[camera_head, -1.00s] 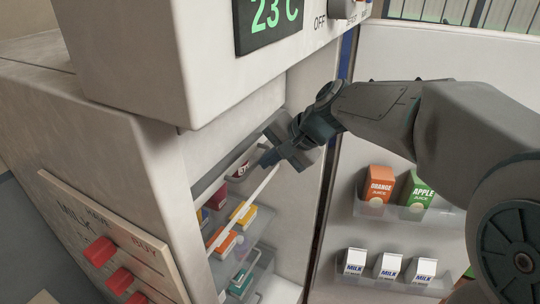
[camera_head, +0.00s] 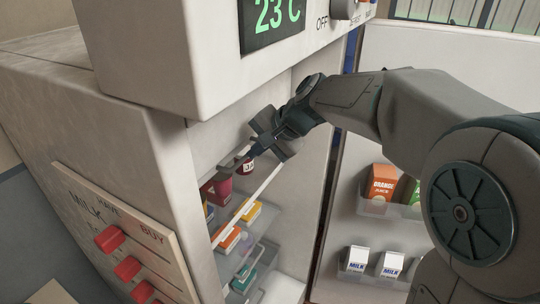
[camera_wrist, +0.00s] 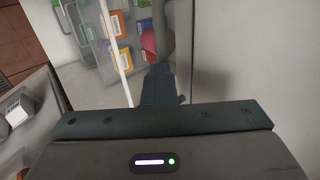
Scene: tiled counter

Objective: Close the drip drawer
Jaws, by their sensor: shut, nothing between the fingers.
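A clear shelf or drawer with a white front bar (camera_head: 247,206) shows inside the open fridge; I cannot tell for sure whether this is the drip drawer, or how far out it is. My gripper (camera_head: 254,153) is shut and empty at the fridge opening, near the upper right end of the bar. In the wrist view the dark fingers (camera_wrist: 160,85) lie just right of the white bar (camera_wrist: 118,55). Whether they touch it is unclear. My gripper hides part of the shelf's upper end.
Coloured cartons (camera_head: 250,212) and a magenta cup (camera_head: 217,188) stand inside the fridge. The open door (camera_head: 385,235) on the right holds an orange juice carton (camera_head: 382,183) and milk cartons (camera_head: 356,261).

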